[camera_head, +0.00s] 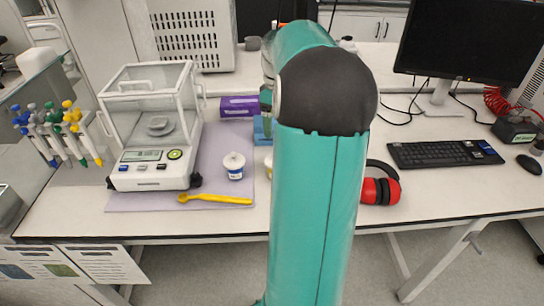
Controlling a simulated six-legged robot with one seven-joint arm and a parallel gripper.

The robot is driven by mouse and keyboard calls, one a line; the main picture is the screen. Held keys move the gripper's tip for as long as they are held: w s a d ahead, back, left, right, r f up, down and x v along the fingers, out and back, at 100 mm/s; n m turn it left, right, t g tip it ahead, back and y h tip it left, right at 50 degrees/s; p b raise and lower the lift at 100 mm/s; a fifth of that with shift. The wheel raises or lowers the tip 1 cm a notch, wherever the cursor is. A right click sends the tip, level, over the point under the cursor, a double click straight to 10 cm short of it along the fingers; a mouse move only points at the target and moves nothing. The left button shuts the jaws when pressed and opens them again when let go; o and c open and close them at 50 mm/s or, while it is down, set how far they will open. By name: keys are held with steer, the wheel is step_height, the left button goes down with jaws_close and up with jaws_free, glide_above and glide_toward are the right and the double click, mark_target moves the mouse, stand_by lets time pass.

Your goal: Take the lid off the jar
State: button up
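A small white jar (234,172) with a blue label stands upright on the grey-purple mat, with a white lid (234,159) on top. A second small pale container with a yellowish patch (269,167) shows only as a sliver beside my arm, which hides the rest of it. I cannot tell which of the two is the task's jar. My teal arm rises through the middle of the view and bends away over the table. My gripper does not show clearly, so its distance from the jars cannot be seen.
A glass-sided balance (153,170) stands left of the jar. A yellow spoon (215,199) lies in front on the mat (140,201). A purple box (239,106) and a blue item (261,130) are behind. Red earmuffs (381,190), a keyboard (445,152) and monitor (470,40) are right.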

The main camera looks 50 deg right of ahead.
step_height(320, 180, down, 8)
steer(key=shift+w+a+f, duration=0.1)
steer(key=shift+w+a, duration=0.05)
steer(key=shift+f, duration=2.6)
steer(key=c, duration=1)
